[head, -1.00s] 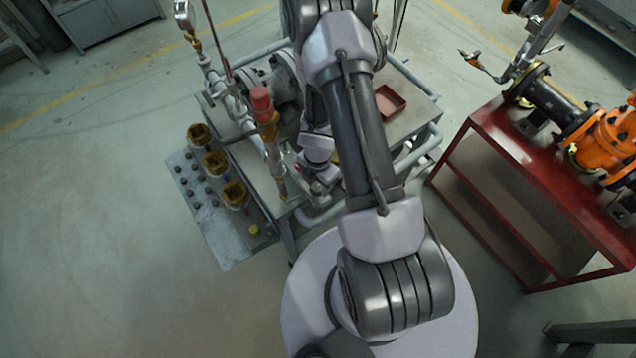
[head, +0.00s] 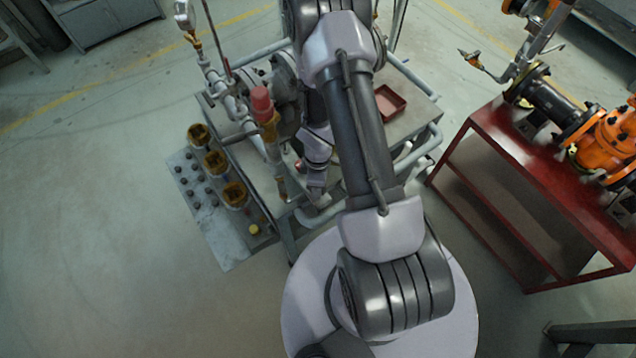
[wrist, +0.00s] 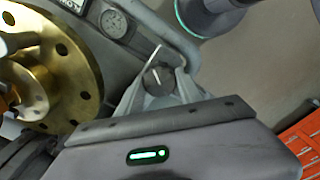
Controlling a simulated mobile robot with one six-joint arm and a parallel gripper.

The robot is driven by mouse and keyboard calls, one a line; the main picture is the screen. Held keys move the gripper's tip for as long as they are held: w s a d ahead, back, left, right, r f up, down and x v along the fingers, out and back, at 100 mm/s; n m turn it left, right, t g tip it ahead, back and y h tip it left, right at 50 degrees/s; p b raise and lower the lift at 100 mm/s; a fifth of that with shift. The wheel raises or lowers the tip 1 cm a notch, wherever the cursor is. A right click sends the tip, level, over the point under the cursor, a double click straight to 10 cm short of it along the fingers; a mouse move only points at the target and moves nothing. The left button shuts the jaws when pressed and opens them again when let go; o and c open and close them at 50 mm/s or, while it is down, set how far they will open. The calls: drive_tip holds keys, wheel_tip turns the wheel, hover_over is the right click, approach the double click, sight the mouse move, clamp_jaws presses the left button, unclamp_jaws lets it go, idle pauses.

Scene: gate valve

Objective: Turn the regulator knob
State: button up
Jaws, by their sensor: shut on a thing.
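The regulator knob (wrist: 157,79) shows in the wrist view as a small dark round knob with a white pointer line on its face. My gripper (wrist: 160,85) is shut on it, with one pale grey finger on each side. The pointer line slants slightly from upper left to lower right. In the head view my own arm covers the knob and the fingers, so neither can be made out there.
In the head view, a red-capped valve (head: 262,102) stands left of my wrist, and a red bench (head: 500,150) stands right.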

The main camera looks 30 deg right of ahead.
drive_tip(key=m, duration=0.3)
drive_tip(key=shift+s+m, duration=0.1)
drive_tip(key=shift+m, duration=2.1)
drive_tip(key=o, duration=1.4)
wheel_tip(320, 180, up, 17)
drive_tip(key=p, duration=1.7)
drive_tip(key=shift+r, duration=0.15)
